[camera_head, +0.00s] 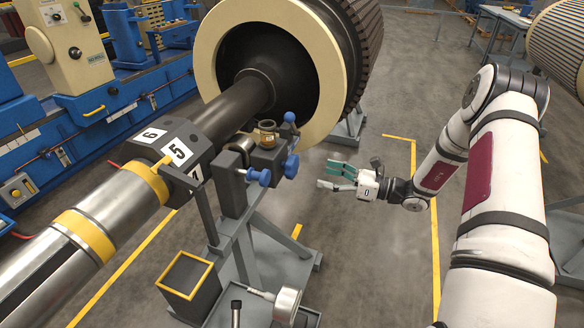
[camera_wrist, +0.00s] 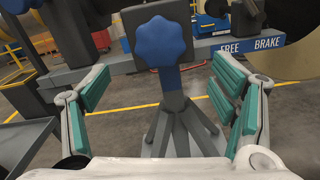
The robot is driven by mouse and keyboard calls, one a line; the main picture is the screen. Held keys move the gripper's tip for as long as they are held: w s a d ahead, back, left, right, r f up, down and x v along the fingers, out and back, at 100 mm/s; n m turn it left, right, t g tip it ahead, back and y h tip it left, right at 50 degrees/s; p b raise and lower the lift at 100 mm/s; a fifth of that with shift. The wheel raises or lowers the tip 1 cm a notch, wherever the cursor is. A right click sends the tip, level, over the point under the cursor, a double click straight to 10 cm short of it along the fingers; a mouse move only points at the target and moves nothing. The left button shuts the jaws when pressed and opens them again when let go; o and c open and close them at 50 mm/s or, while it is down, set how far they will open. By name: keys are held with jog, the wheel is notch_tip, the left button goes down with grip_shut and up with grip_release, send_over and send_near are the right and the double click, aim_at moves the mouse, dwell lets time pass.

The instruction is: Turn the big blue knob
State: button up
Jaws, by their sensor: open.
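A big blue lobed knob (camera_wrist: 158,42) faces me in the upper middle of the wrist view, in front of a dark grey block. In the head view a blue knob (camera_head: 291,165) on the right side of the grey stand (camera_head: 236,200) seems to be the same one. My gripper (camera_head: 325,174) is to its right with a gap between them. Its green-padded fingers are open and empty. In the wrist view my gripper (camera_wrist: 162,78) has one finger on each side, with the knob beyond and above the middle of the gap.
Two more blue knobs, an upper one (camera_head: 290,117) and a front one (camera_head: 258,177), are on the same stand. A large rotor (camera_head: 212,50) with a cream ring is behind it. A yellow-rimmed bin (camera_head: 187,274) stands at the front.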

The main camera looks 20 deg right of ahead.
aim_at(296, 168)
jog(key=x, duration=1)
jog(key=shift+w+a+p, duration=0.1)
jog(key=shift+a+p, duration=0.05)
jog(key=shift+p, duration=0.15)
jog(key=shift+c, duration=0.6)
jog(key=c, duration=1)
